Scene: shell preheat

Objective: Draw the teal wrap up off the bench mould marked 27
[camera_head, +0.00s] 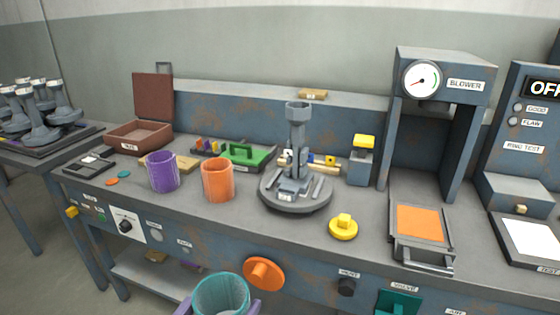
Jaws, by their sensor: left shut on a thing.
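The bench mould (297,140) stands upright on a round grey base (310,200) at the middle of the bench. Its grey post is bare, with no teal wrap around it; the small label on its base is too small to read surely. A teal open-topped sleeve, the wrap (222,287), is at the bottom edge in front of the bench. My left gripper (221,305) is shut on it, with a purple finger on each side. The lower part of the wrap is cut off by the picture edge. My right gripper is not in view.
A purple cup (162,172) and an orange cup (218,180) stand left of the mould. A yellow knob (343,228) lies to its right. The blower frame (455,140) rises further right, beside an orange-topped tray (420,223). An orange disc (264,273) juts from the bench front.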

